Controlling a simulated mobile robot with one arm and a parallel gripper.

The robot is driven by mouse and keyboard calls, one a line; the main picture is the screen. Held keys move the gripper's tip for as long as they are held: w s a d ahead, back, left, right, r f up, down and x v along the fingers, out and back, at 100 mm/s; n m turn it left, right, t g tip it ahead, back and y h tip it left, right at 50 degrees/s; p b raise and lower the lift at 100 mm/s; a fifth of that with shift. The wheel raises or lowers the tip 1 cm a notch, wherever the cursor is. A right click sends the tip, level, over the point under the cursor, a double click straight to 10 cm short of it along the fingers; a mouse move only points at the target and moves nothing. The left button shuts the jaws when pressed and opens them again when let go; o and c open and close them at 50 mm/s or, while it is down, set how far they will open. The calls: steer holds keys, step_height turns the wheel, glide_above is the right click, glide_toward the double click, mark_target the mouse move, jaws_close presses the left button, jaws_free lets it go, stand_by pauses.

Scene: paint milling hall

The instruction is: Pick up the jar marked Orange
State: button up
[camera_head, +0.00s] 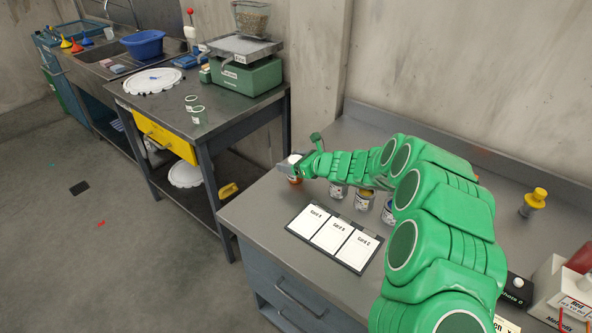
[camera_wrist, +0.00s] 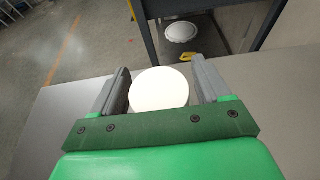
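In the head view, a jar with a white lid and an orange body (camera_head: 294,180) is at the tip of my arm, near the left part of the right-hand bench. My gripper (camera_head: 296,168) is around its upper part; its label is not readable. The wrist view shows the round white lid (camera_wrist: 160,90) between the two grey fingers of my gripper (camera_wrist: 161,80). The fingers are close to the lid on both sides. I cannot tell whether they press on the jar, or whether its base touches the bench.
Several other jars (camera_head: 364,201) stand on the bench (camera_head: 262,208) under my arm, partly hidden. A panel with three white cards (camera_head: 331,236) lies in front of them. A yellow-topped object (camera_head: 535,200) stands at right. A green scale (camera_head: 246,75) stands on the left bench.

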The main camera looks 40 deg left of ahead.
steer(key=c, duration=0.9)
steer(key=shift+c, duration=0.2)
steer(key=shift+r, duration=0.6)
step_height(320, 180, up, 2)
steer(key=shift+r, duration=0.15)
steer(key=s+d+r, duration=0.9)
steer(key=d, duration=0.1)
steer(key=shift+s+d+r, duration=0.15)
steer(key=shift+d+r, duration=0.1)
steer(key=shift+r, duration=0.05)
